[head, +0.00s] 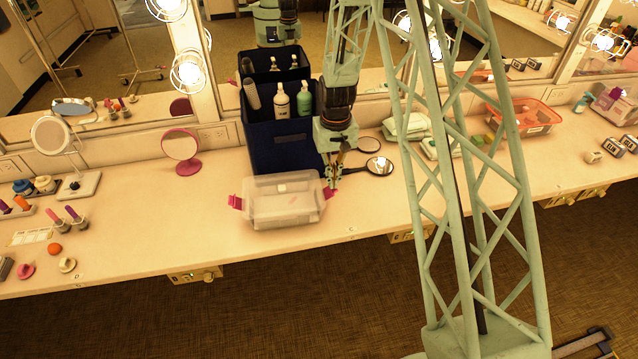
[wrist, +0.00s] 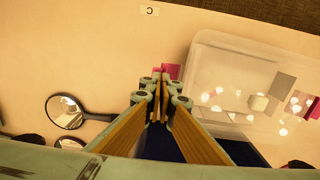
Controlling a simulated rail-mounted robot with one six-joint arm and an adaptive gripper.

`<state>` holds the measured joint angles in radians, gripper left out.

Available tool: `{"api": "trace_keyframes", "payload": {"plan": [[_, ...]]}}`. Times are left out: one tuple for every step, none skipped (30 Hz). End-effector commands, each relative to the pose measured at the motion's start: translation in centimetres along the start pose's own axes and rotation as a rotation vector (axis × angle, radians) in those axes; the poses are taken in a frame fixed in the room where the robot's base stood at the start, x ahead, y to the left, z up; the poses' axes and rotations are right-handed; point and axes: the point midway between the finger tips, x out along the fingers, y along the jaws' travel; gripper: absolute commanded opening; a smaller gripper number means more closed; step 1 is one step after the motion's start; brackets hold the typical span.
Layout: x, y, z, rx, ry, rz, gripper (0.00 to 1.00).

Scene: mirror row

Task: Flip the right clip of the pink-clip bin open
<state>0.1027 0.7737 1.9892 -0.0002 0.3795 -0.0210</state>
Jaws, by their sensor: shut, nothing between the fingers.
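The pink-clip bin (head: 283,205) is a clear, lidded plastic box near the counter's front edge. Its left clip (head: 235,201) sticks out at the left end. Its right clip (head: 330,192) is at the right end, partly covered by my gripper (head: 331,184). In the wrist view, my gripper (wrist: 160,80) has its fingers together and empty, pointing at the right clip (wrist: 171,71) beside the bin (wrist: 232,62). The fingertips are at or very close to this clip; I cannot tell whether they touch or how far it is flipped.
A dark blue organizer (head: 280,145) with bottles stands right behind the bin. A black hand mirror (head: 379,166) lies right of my gripper. A pink round mirror (head: 181,147) stands to the left. The counter is clear between the bin and its front edge (head: 300,250).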

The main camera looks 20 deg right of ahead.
Motion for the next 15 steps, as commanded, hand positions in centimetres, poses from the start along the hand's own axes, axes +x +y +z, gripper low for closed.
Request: {"api": "trace_keyframes", "payload": {"plan": [[-0.4,-0.1,0.0,0.000,0.001,0.000,0.00],[-0.5,-0.1,0.0,0.000,0.001,0.000,0.00],[-0.7,-0.1,0.0,0.000,0.001,0.000,0.00],[-0.9,-0.1,0.0,0.000,0.001,0.000,0.00],[-1.0,-0.1,0.0,0.000,0.001,0.000,0.00],[-1.2,-0.2,-0.1,0.000,0.001,0.000,0.00],[-1.3,-0.2,-0.1,0.000,0.001,0.000,0.00],[-1.5,-0.2,-0.1,0.000,0.001,0.000,0.00],[-1.7,-0.2,-0.1,0.000,0.001,0.000,0.00],[-1.8,-0.3,-0.1,0.000,0.001,0.000,0.00],[-1.9,-0.3,-0.1,0.000,0.001,0.000,0.00],[-2.1,-0.3,-0.1,0.000,0.001,0.000,0.00],[-2.3,-0.3,-0.1,0.000,0.001,0.000,0.00],[-2.4,-0.4,-0.1,0.000,0.001,0.000,0.00],[-2.6,-0.4,-0.1,-0.001,0.002,0.000,0.00]]}}
